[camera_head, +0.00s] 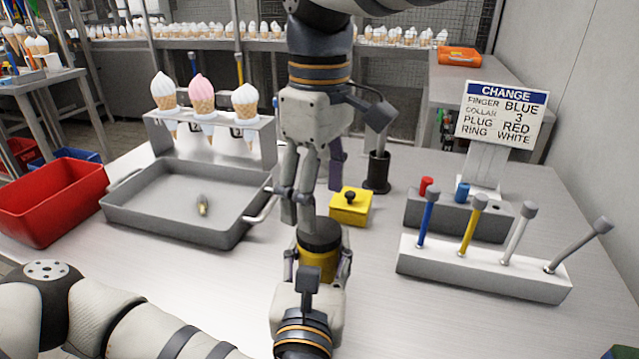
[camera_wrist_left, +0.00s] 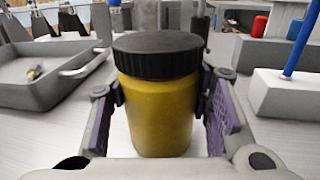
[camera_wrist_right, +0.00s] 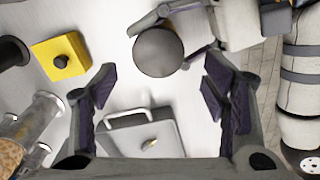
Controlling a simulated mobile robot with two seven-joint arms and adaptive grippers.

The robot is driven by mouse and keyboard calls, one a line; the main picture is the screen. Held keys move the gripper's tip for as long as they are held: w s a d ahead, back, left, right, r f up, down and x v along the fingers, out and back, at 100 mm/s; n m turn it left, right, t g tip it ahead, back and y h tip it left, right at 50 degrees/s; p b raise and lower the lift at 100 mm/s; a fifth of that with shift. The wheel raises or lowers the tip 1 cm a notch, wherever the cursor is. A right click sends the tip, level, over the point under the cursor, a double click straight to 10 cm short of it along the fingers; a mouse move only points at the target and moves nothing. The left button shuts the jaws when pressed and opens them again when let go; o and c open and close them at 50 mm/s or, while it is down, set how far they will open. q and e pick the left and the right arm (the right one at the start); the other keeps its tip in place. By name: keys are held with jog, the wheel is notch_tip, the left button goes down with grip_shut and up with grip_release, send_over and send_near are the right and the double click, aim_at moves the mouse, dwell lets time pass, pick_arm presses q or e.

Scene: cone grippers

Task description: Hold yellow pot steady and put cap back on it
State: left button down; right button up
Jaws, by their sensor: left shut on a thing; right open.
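The yellow pot (camera_head: 318,267) stands upright on the table in the front middle. Its black ribbed cap (camera_head: 320,233) sits level on the pot's top; in the left wrist view the cap (camera_wrist_left: 160,55) looks flush with the yellow body (camera_wrist_left: 160,115). My left gripper (camera_wrist_left: 160,98) is shut on the pot, one finger on each side below the cap. My right gripper (camera_head: 297,208) is open and empty just above and behind the cap. In the right wrist view the round cap (camera_wrist_right: 159,52) lies beyond the open fingertips (camera_wrist_right: 160,80), not between them.
A yellow box (camera_head: 350,207) with a black knob stands close behind the pot. A grey tray (camera_head: 180,230) with a small item is to the left, beside a red bin (camera_head: 50,198). A white rack (camera_head: 480,272) of coloured rods and a sign (camera_head: 500,113) stand right.

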aim_at(319, 229)
notch_tip(319, 229, up, 2)
jog(key=n, duration=0.5)
jog(key=shift+r, duration=0.1)
jog(key=shift+w+r+n, duration=0.1)
jog(key=shift+r+n, duration=0.35)
jog(key=shift+n, duration=0.65)
notch_tip(319, 229, down, 8)
